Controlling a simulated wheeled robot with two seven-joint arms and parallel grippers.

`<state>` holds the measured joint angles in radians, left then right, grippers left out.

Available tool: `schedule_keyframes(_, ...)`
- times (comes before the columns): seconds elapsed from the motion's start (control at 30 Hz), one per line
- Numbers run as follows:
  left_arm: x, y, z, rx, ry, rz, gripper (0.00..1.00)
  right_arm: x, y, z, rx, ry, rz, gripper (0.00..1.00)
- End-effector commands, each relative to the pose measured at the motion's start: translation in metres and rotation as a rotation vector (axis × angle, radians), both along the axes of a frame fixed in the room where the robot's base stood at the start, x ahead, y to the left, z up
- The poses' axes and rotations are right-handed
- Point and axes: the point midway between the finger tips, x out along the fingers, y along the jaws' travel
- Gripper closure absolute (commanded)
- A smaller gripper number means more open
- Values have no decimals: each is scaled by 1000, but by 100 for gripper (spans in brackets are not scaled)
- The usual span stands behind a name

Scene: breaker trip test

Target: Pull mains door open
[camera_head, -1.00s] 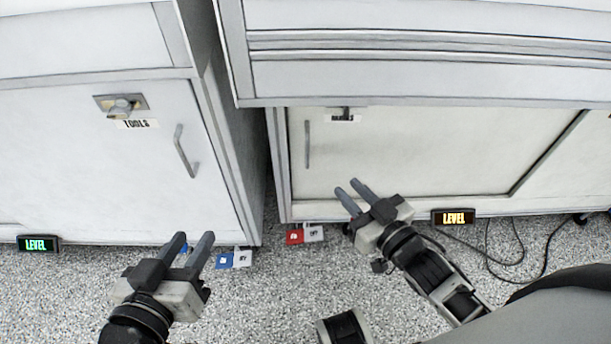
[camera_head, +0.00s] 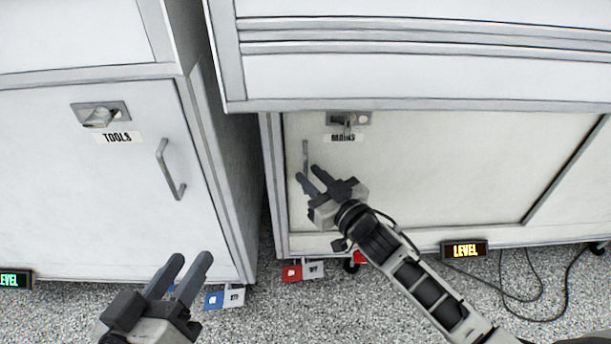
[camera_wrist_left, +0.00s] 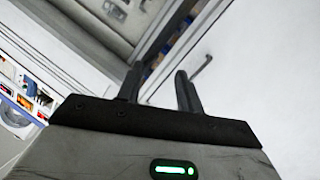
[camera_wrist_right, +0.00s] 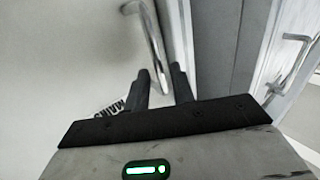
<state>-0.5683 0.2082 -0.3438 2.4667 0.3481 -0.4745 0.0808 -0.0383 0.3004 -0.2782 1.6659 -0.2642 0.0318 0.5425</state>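The mains door (camera_head: 430,160) is a pale panel under the right cabinet, and it looks shut. Its upright bar handle (camera_head: 305,158) is near the door's left edge; the handle also shows in the right wrist view (camera_wrist_right: 153,38). The MAINS label (camera_head: 343,138) sits below a latch plate (camera_head: 350,118). My right gripper (camera_head: 309,178) is open, its fingertips close to the lower end of the handle. In the right wrist view the handle's end lies near the gap between the fingers; I cannot tell if they touch. My left gripper (camera_head: 190,268) is open and empty, low at left.
The tools door (camera_head: 80,190) with its own handle (camera_head: 169,168) stands at left. Red tags (camera_head: 292,273) and blue tags (camera_head: 213,300) lie near the cabinet bases.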

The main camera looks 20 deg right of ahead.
Motion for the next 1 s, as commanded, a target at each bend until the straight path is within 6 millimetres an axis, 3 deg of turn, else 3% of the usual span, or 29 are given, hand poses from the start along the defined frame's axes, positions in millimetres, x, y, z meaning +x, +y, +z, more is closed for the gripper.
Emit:
schedule_keyframes(0.2, 0, -2, 2, -43, -8, -5, 64, 23, 7, -1, -1, -1, 0, 75)
schedule_keyframes(0.57, 1, -2, 6, -54, -16, -6, 64, 27, 8, 0, -1, 1, 0, 75)
schedule_keyframes(0.63, 1, -2, 6, -54, -16, -6, 64, 27, 8, 0, -1, 1, 0, 95)
schedule_keyframes(0.67, 1, -2, 6, -54, -16, -6, 64, 27, 9, 0, -1, 1, 0, 100)
schedule_keyframes(1.0, 1, -2, 9, -47, -19, -4, 64, 26, 7, 1, -2, -1, 13, 100)
